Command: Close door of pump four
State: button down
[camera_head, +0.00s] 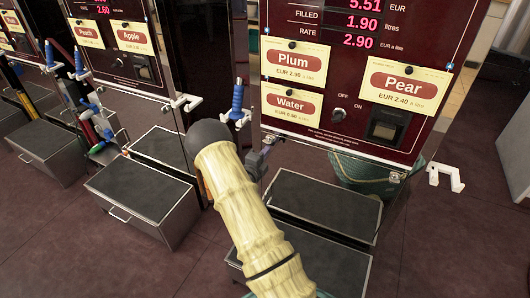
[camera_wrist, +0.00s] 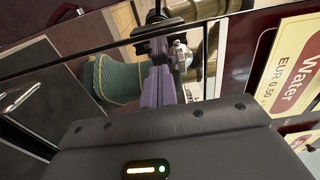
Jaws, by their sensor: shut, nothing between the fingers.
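The pump with Plum, Pear and Water labels (camera_head: 345,130) stands at the right in the head view. Its maroon front shows a knob, a dark square and red digits. Its Water label (camera_wrist: 292,68) shows at the right edge of the wrist view. No number four can be read, and I cannot tell which panel is the door. In the wrist view my gripper (camera_wrist: 159,72) has its purple-grey fingers together and empty, near a dark edge left of the label. I cannot tell whether they touch it. In the head view my arm partly hides the area beside the pump's lower left.
Another pump with Peach and Apple labels (camera_head: 110,45) stands at the left. Low grey boxes (camera_head: 145,200) stand before the pumps. A blue nozzle (camera_head: 237,103) hangs between them. A teal bucket (camera_head: 355,178) and a white bracket (camera_head: 445,177) are at the right. Floor is clear at the lower right.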

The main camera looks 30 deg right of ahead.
jog(key=v, duration=1.3)
jog(key=shift+f, duration=0.25)
jog(key=shift+d, duration=0.2)
